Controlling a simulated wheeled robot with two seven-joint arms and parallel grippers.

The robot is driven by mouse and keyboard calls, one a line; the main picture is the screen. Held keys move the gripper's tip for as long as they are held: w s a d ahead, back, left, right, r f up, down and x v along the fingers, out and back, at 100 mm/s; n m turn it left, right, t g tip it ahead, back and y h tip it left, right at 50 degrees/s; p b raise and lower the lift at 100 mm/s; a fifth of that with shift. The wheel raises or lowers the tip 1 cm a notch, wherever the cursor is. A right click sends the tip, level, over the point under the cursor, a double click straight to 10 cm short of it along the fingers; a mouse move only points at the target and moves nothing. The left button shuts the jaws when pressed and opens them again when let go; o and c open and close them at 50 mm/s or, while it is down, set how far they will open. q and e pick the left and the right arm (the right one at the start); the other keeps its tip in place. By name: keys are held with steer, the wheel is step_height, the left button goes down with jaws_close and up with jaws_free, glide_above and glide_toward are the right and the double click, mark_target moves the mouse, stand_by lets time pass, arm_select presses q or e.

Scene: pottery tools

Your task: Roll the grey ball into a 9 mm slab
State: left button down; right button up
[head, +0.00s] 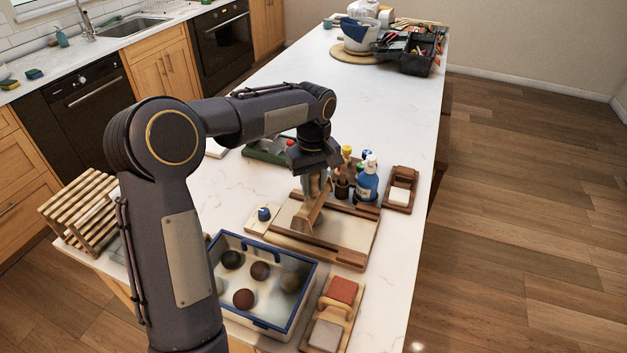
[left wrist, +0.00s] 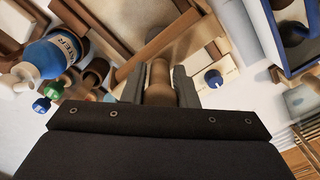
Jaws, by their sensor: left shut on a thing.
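My left gripper (head: 318,178) is shut on a wooden rolling pin (head: 311,209), holding it over the rolling board (head: 352,237) with its wooden side rails. In the left wrist view the pin's handle (left wrist: 160,82) sits between the two fingers. Whether the pin touches anything below it is not clear. No grey ball shows clearly on the board; the pin and gripper hide part of it. A blue-rimmed bin (head: 315,286) in front holds several balls, among them a dark one (head: 232,260) and a greyish one (head: 291,282). My right gripper is not in view.
A cream block with a blue knob (head: 264,214) stands at the board's left. A blue bottle (head: 367,182) and other bottles stand behind it.

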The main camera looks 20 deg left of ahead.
arm_select(q)
steer(key=shift+f+b, duration=0.5)
steer(key=shift+f, duration=0.2)
stand_by(0.6)
steer(key=shift+s+a+f, duration=0.1)
steer(key=shift+a, duration=0.4)
steer(key=shift+d, duration=0.2)
steer(key=shift+d+f, duration=0.15)
steer(key=shift+d, duration=0.3)
steer(key=shift+d, duration=0.5)
steer(key=shift+a, duration=0.1)
